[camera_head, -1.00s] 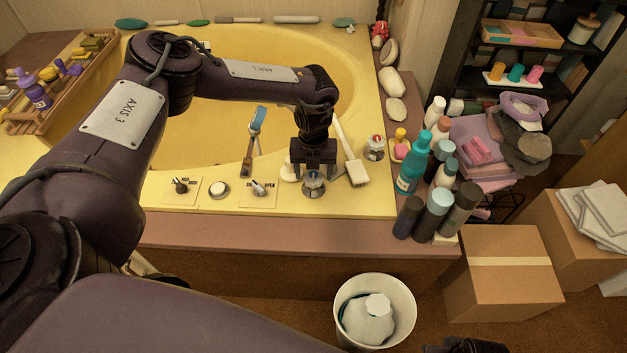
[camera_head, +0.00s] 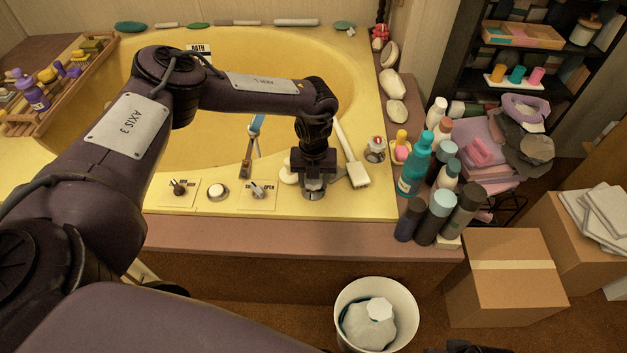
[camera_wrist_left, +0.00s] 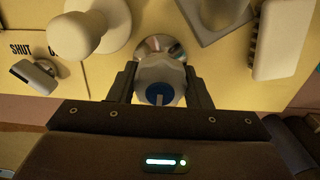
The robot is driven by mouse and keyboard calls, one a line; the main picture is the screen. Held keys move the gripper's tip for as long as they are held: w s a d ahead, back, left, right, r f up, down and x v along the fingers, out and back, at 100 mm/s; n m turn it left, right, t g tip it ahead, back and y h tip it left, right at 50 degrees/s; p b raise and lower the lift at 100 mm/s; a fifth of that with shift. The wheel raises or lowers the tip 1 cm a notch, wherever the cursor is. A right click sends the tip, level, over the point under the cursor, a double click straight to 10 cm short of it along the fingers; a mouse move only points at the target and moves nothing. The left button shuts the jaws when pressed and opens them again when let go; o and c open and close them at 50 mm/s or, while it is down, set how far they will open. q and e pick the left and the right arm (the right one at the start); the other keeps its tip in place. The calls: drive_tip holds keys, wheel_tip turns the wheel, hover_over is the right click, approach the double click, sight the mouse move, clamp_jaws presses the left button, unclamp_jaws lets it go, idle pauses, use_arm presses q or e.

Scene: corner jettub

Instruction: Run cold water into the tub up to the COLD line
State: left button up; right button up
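The cold tap knob (camera_wrist_left: 160,82), grey with a blue cap, stands on the tub's front deck. My left gripper (camera_head: 314,188) is over it from above; in the left wrist view its fingers (camera_wrist_left: 160,92) sit against both sides of the knob. The hot tap (camera_head: 375,148), with a red cap, stands to the right. The drain lever (camera_head: 258,189) is on a SHUT/OPEN plate to the left; its tip leans towards the SHUT side. The yellow tub (camera_head: 220,135) shows no clear water; I cannot make out the COLD line. A dark piece at the bottom edge may be my right gripper (camera_head: 465,349).
A second lever (camera_head: 179,187) and a white button (camera_head: 217,191) are further left. A white block-ended handle (camera_head: 352,165) lies close right of the gripper. Bottles (camera_head: 436,215) crowd the right corner. A white bin (camera_head: 376,310) stands on the floor in front.

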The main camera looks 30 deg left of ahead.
use_arm(q)
drive_tip(key=c, duration=0.4)
drive_tip(key=n+p, duration=0.2)
drive_tip(key=n, duration=0.1)
drive_tip(key=shift+r, duration=0.15)
drive_tip(key=shift+n+p, duration=0.4)
drive_tip(key=shift+n, duration=0.2)
drive_tip(key=shift+f+n, duration=0.2)
drive_tip(key=shift+n, duration=0.3)
drive_tip(key=shift+r+n+p, duration=0.25)
drive_tip(key=shift+n+p, duration=0.55)
drive_tip(key=shift+n, duration=0.1)
drive_tip(key=shift+f+n+p, duration=0.1)
drive_tip(key=shift+n+p, duration=0.45)
drive_tip(key=shift+n, duration=0.65)
drive_tip(key=shift+f+n, duration=0.15)
drive_tip(key=shift+n, duration=0.15)
